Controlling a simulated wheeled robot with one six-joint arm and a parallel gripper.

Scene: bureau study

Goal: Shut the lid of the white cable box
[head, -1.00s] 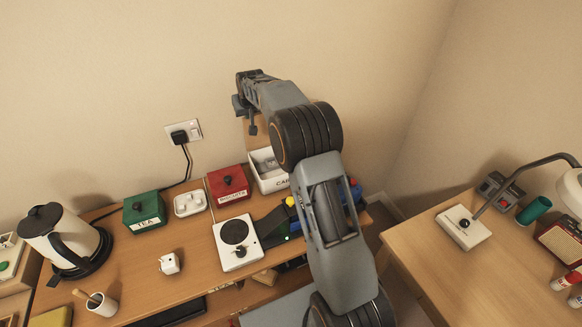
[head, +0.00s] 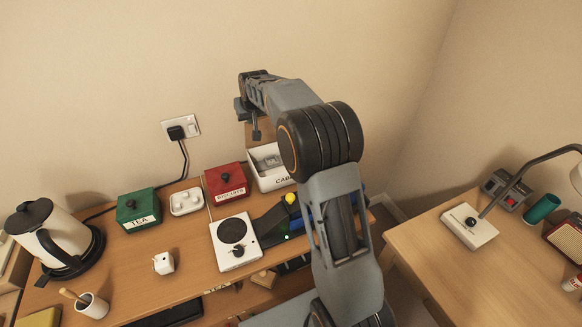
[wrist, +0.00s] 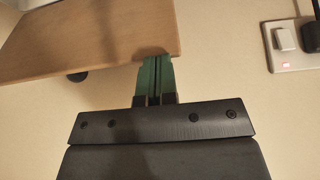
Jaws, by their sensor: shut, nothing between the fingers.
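The white cable box (head: 272,185) stands at the back of the wooden desk against the wall, its label partly hidden by my arm. Its top is open and pale contents show inside. Its wooden lid (head: 262,134) stands raised behind the box, largely hidden by my arm. In the wrist view the lid appears as a wooden panel (wrist: 90,42) at upper left, with a dark round knob below its edge. My gripper (wrist: 157,62) is shut and empty, its green fingertips at the panel's edge; I cannot tell whether they touch it.
A red biscuits box (head: 225,184) stands just left of the cable box, with a green tea box (head: 138,208) farther left. A white hot plate (head: 235,243) is in front. A wall socket (head: 180,127) with a plug and cable is behind. A second desk (head: 440,255) stands right.

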